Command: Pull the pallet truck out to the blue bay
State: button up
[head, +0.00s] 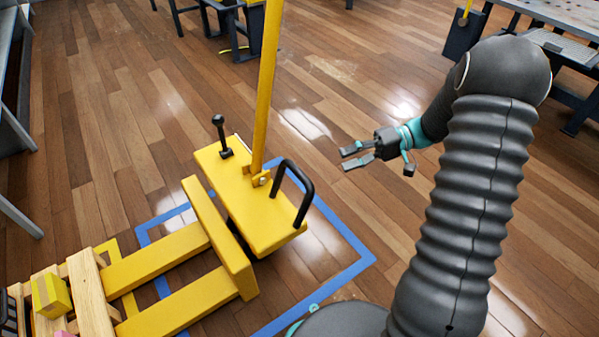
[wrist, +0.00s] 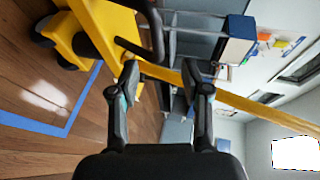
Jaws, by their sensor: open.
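The yellow pallet truck (head: 262,222) stands left of centre in the head view, with a yellow drawbar (head: 266,85), a black loop handle (head: 299,180) and a black lever (head: 220,135). Its forks (head: 165,255) run toward a wooden pallet at the lower left. The blue bay outline (head: 352,272) on the floor surrounds the truck's body; part of it is hidden. My gripper (head: 349,157) is open and empty, right of the drawbar and apart from it. In the wrist view the drawbar (wrist: 240,101) crosses behind the fingertips (wrist: 159,70); the truck (wrist: 98,30) is at upper left.
The wooden pallet (head: 92,297) carries a yellow box (head: 50,295). A grey table (head: 565,18) stands at the upper right, near a dark bin (head: 463,35). Dark furniture (head: 215,15) stands at the back. The wooden floor between is mostly clear.

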aim_at(300, 173)
jog(key=shift+y, duration=0.6)
jog(key=x, duration=0.4)
jog(key=w+f+x, duration=0.1)
jog(key=x, duration=0.8)
jog(key=shift+w+f, duration=0.15)
jog(key=shift+f, duration=0.2)
grip_shut()
